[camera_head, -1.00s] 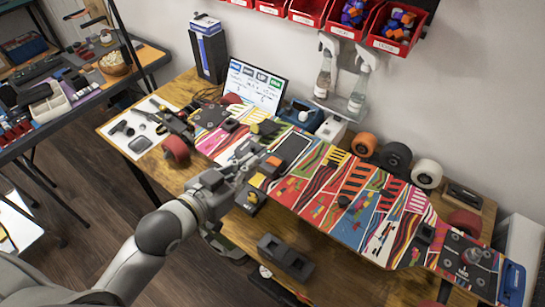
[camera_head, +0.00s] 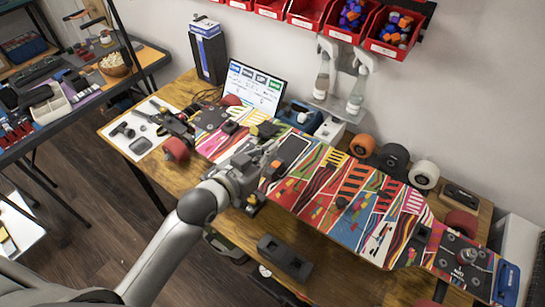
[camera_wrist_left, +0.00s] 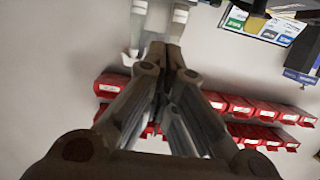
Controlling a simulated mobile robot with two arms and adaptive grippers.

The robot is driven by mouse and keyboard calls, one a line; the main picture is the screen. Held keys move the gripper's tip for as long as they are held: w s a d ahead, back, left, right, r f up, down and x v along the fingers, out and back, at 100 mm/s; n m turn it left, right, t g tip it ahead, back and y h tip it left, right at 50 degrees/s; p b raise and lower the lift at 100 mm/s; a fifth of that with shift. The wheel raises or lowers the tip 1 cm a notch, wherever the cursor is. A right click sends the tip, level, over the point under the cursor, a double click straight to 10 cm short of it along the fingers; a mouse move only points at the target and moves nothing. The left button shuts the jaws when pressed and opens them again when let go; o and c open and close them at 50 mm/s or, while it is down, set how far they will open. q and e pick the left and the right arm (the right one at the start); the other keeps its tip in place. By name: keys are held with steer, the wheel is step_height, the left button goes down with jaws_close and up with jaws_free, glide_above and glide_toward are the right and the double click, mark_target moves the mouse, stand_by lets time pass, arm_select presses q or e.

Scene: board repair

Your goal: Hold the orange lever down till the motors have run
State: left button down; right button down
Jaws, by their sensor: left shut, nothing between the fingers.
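The long, colourfully patterned skateboard-shaped board (camera_head: 345,205) lies across the wooden bench. My left gripper (camera_head: 266,153) is over the board's left-middle part, with its fingers shut and nothing between them. The left wrist view also shows its closed fingers (camera_wrist_left: 166,52) against the wall. A small orange piece (camera_head: 277,163) shows right beside the fingertips. I cannot tell whether it is the lever, whether the fingers touch it, or whether it is pressed. The gripper hides part of the board around it. My right gripper is not in view.
A lit display (camera_head: 255,87) stands behind the board. Orange, black and white wheels (camera_head: 394,157) stand behind its right half. A dark block (camera_head: 285,258) lies in front of the board. Red bins (camera_head: 345,22) hang on the wall above.

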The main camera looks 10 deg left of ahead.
mark_target(275, 164)
arm_select(q)
steer(key=f, duration=0.1)
steer(key=w+f, duration=0.1)
steer(key=f, duration=0.1)
steer(key=shift+w+d, duration=0.35)
steer(key=shift+f+p, duration=0.3)
steer(key=shift+f, duration=0.5)
